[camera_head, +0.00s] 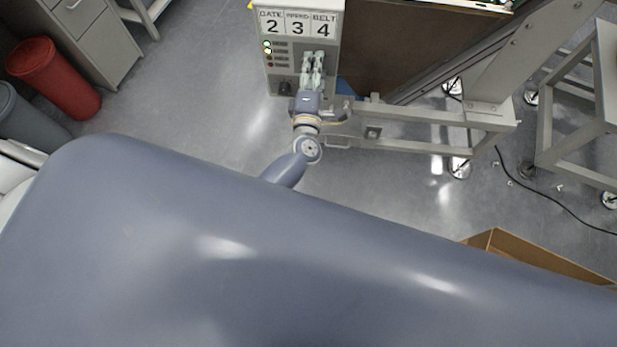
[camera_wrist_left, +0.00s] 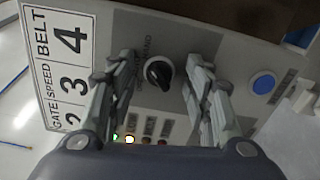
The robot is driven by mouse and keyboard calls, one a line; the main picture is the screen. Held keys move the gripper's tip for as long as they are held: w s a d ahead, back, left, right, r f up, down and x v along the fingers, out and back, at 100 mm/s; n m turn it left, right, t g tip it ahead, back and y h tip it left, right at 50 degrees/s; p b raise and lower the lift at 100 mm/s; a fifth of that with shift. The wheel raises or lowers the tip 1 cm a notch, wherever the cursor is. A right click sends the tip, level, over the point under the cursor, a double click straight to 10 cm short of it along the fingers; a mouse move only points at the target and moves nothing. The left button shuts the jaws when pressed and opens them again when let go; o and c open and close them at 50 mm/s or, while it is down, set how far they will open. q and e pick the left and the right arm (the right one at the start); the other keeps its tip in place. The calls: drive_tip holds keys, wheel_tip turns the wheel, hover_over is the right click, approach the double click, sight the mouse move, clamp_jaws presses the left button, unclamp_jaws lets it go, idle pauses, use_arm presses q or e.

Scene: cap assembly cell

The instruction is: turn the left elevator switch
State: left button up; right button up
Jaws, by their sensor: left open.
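The switch is a black rotary knob (camera_wrist_left: 159,72) on a light grey control panel (camera_wrist_left: 190,38), seen in the left wrist view. In the head view the panel (camera_head: 283,88) stands at top centre, and my gripper hides the knob. My left gripper (camera_wrist_left: 161,60) is open, with one finger on each side of the knob in the picture. I cannot tell whether the fingers touch it. The left gripper (camera_head: 313,62) also shows in front of the panel in the head view, pointing at its face. My right gripper is not in view.
A blue button (camera_wrist_left: 263,83) sits right of the knob. Small indicator lights (camera_head: 267,48) and a GATE/SPEED/BELT sign (camera_head: 297,23) are on the panel. A conveyor frame (camera_head: 420,116) stands right, a red bin (camera_head: 55,78) left, a cardboard box (camera_head: 535,258) lower right.

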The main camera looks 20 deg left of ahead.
use_arm(q)
drive_tip(key=s+d+n+b, duration=0.2)
drive_tip(key=s+n+b, duration=0.4)
drive_tip(key=s, duration=0.4)
drive_tip(key=s+d+f+m+g+h, duration=0.1)
drive_tip(key=s+f+m+g+h, duration=0.1)
drive_tip(key=f+m, duration=0.6)
drive_tip(key=s+d+f+m+g+h+p, duration=0.1)
drive_tip(key=s+f+m+g+h, duration=0.2)
drive_tip(key=f, duration=1.5)
drive_tip(key=shift+s+d+f+m+h, duration=0.2)
drive_tip(key=shift+s+m+h, duration=0.3)
drive_tip(key=shift+s+m, duration=1.95)
drive_tip(key=shift+w+m, duration=0.75)
drive_tip(key=shift+w, duration=0.05)
